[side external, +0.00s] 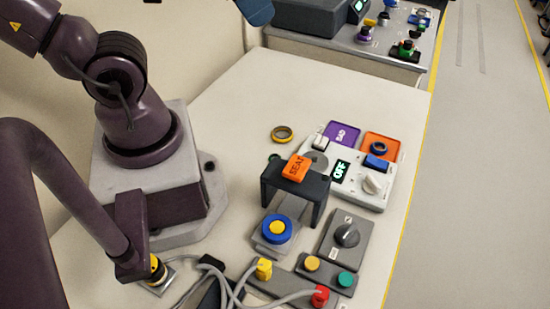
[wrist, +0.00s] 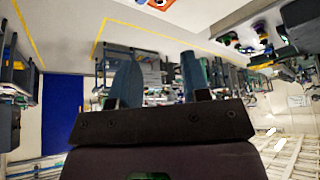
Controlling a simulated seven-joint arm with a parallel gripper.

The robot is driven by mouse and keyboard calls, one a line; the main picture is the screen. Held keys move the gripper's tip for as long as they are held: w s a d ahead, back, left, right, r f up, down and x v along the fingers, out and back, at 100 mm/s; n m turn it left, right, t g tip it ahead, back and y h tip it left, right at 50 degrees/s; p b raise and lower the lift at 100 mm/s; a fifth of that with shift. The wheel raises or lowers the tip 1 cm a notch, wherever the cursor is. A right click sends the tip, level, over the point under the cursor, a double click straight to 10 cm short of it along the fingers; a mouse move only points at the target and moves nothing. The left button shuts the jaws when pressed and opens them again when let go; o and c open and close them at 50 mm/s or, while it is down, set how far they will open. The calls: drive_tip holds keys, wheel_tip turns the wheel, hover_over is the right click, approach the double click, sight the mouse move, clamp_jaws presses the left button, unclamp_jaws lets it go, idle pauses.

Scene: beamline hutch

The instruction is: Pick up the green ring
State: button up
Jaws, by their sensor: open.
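A small dark-green curved edge (side external: 274,156) shows just behind the dark bench-like stand (side external: 306,188) in the side view. It may be the green ring; most of it is hidden, and I cannot tell its full shape. My gripper (wrist: 160,78) is open and empty in the wrist view, its two blue-grey fingers apart. The wrist view faces out across the room, tilted over, with no green ring that I can make out. A blue piece at the top edge of the side view may be part of my gripper, high above the table.
A yellow-and-black ring (side external: 283,134) lies on the table behind the stand. An orange tag (side external: 295,168) rests on the stand. To the right are a purple pad (side external: 342,135), an orange pad (side external: 394,143) with a blue ring (side external: 379,148), and a white panel. Switch boxes and cables crowd the front.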

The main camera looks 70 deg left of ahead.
idle(0.4)
drive_tip(key=n+g, duration=0.6)
hover_over(275, 154)
drive_tip(key=f, duration=3)
drive_tip(key=shift+s+d, duration=0.15)
drive_tip(key=shift+d, duration=0.05)
drive_tip(key=shift+d+f, duration=0.2)
drive_tip(key=shift+f, duration=2.3)
drive_tip(key=c, duration=0.6)
